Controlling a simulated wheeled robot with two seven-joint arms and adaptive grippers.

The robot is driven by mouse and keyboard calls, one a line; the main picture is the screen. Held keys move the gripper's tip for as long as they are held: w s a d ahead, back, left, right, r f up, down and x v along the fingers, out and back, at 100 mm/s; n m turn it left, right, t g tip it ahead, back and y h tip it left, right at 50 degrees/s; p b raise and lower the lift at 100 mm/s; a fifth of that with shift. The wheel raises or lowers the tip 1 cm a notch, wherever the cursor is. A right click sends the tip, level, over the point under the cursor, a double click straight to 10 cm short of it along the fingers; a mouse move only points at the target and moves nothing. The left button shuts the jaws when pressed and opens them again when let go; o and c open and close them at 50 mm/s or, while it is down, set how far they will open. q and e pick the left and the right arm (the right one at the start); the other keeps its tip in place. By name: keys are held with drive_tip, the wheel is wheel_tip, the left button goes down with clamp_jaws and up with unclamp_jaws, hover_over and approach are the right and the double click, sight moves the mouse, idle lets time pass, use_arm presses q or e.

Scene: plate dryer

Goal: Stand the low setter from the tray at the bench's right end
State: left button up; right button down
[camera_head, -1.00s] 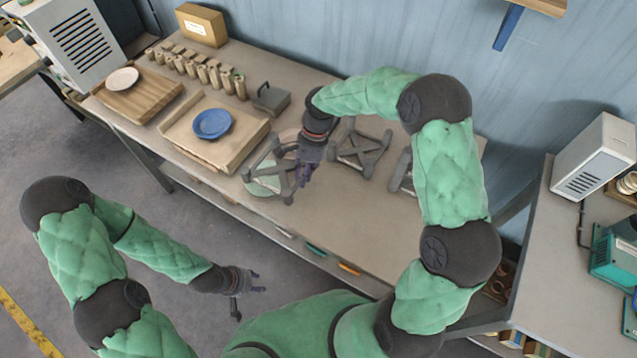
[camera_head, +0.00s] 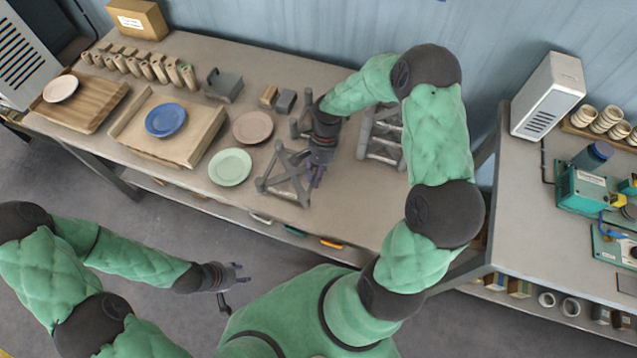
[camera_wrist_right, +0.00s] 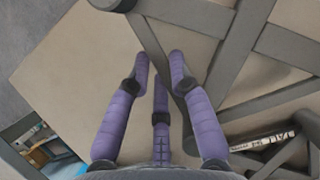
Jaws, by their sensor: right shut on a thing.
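My right gripper (camera_head: 318,172) is shut on a grey setter (camera_head: 287,177), a cross-braced frame with short posts, at the bench's front middle. The setter looks tilted; I cannot tell whether it touches the bench. In the right wrist view, the purple fingers (camera_wrist_right: 160,62) close at a grey bar of the setter (camera_wrist_right: 228,62). A taller grey frame (camera_head: 379,135) stands to the right, partly behind my arm. Another grey frame part (camera_head: 299,122) shows behind the gripper, mostly hidden. My left gripper (camera_head: 238,280) is open and empty, in front of the bench.
A green plate (camera_head: 230,167) and a pink plate (camera_head: 253,127) lie left of the held setter. A beige tray (camera_head: 195,145) holds a blue plate (camera_head: 166,120). A grey handled block (camera_head: 222,86) and two small blocks stand behind. The bench's front right (camera_head: 350,215) is clear.

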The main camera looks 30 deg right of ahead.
sight(317, 193)
drive_tip(key=shift+s+d+f, duration=0.15)
drive_tip(key=shift+f, duration=0.05)
drive_tip(key=f, duration=0.1)
drive_tip(key=f+b, duration=0.1)
drive_tip(key=f, duration=0.1)
drive_tip(key=shift+d+f, duration=0.2)
drive_tip(key=shift+f, duration=0.1)
drive_tip(key=shift+s, duration=0.1)
drive_tip(key=c, duration=1.1)
unclamp_jaws()
drive_tip(key=p+v, duration=0.2)
drive_tip(key=v, duration=1)
drive_tip(key=shift+s, duration=0.1)
